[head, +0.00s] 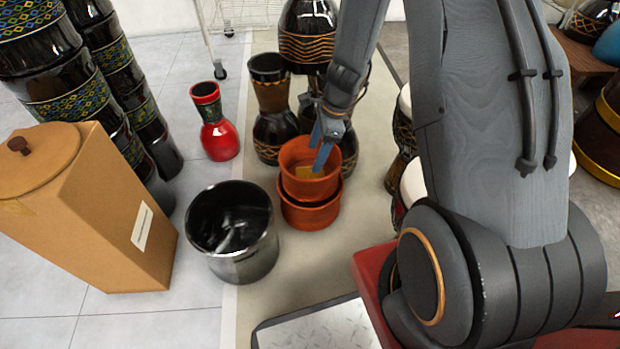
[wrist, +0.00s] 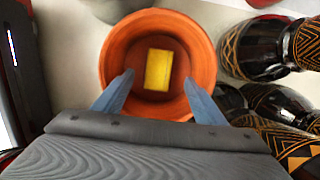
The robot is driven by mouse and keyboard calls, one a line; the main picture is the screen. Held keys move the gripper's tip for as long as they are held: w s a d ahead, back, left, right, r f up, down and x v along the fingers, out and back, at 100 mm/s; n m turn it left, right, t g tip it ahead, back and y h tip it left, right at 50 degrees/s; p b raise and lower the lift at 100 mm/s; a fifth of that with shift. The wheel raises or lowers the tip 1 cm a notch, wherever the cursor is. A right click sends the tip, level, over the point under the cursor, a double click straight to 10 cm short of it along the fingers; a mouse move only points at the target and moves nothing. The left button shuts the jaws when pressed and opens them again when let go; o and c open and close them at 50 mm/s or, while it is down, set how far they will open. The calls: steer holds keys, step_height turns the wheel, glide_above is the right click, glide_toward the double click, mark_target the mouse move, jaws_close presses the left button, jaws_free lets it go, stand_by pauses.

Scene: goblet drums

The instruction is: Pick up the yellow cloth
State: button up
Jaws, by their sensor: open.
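The yellow cloth (wrist: 158,69) is a small flat rectangle lying at the bottom of an orange-brown clay pot (wrist: 118,52). In the head view the cloth (head: 307,173) shows only partly, past the rim of the upper pot (head: 296,152). That pot sits in or on a second clay pot (head: 310,216). My gripper (head: 322,152) is open, with its blue fingers pointing down at the pot's mouth. In the wrist view the gripper (wrist: 160,92) has its fingertips apart on either side of the cloth, nothing between them. I cannot tell how deep the tips are.
A black metal bin (head: 232,232) stands left of the pots, with a tan box (head: 100,210) beyond it. Dark goblet drums (head: 270,110) stand close behind the pots. A red drum (head: 215,125) is at the back left. Pale floor is open in front of the pots.

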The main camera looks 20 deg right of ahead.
mark_target(310, 172)
steer(key=shift+d+b+x, duration=0.15)
steer(key=shift+b+x, duration=1.15)
steer(key=shift+x, duration=0.6)
steer(key=shift+d+b+x, duration=0.1)
steer(key=shift+b+x, duration=1.15)
steer(key=shift+x, duration=0.6)
steer(key=shift+s+f, duration=0.2)
steer(key=shift+f, duration=0.15)
steer(key=shift+c, duration=0.5)
steer(key=c, duration=1.1)
steer(key=shift+r, duration=0.1)
step_height(310, 172, up, 10)
steer(key=p, duration=0.6)
steer(key=shift+r, duration=0.2)
